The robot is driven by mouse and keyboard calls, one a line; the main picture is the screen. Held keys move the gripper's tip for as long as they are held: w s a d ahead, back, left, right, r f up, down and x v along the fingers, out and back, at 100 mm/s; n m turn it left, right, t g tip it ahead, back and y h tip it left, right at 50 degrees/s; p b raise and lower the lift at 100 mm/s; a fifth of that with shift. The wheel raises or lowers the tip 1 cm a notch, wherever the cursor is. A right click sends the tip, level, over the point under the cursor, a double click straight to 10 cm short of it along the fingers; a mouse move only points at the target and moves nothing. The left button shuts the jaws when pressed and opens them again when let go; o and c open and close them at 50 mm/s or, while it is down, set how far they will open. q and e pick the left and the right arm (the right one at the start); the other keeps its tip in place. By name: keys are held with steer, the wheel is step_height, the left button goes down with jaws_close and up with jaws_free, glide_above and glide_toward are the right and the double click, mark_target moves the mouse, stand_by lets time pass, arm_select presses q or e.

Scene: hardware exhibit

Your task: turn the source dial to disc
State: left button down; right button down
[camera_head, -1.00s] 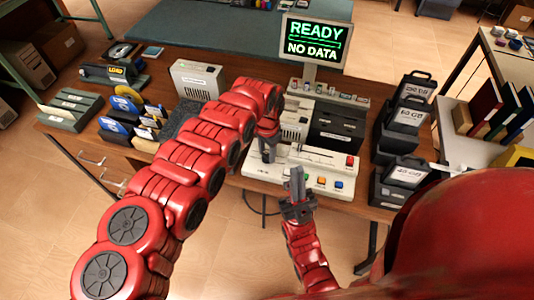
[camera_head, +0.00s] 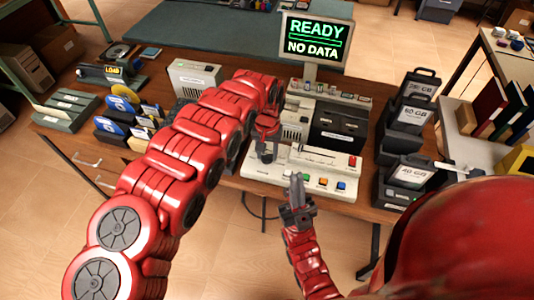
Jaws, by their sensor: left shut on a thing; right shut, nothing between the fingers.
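The pale control console (camera_head: 325,160) sits on the wooden bench. It has a slider, a red button and several coloured buttons along its front. My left gripper (camera_head: 267,154) points down at the console's left end and is shut on what appears to be the source dial, which the fingers hide. The dial's setting and markings cannot be read. My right gripper (camera_head: 296,184) is shut and empty, in front of the console's front edge near the green button. The monitor (camera_head: 316,40) behind shows READY and NO DATA.
Black disk cartridges in holders (camera_head: 411,115) stand right of the console. Blue discs in a rack (camera_head: 122,106) and a grey box (camera_head: 196,75) are to the left. A black drive unit (camera_head: 338,127) stands behind the console. Bare floor lies in front of the bench.

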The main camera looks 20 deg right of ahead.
mark_target(267, 156)
stand_by(0.5)
arm_select(q)
steer(key=shift+c, duration=2)
jaws_free()
steer(key=shift+r, duration=0.6)
step_height(267, 156, up, 16)
steer(key=b, duration=0.1)
steer(key=shift+b, duration=0.4)
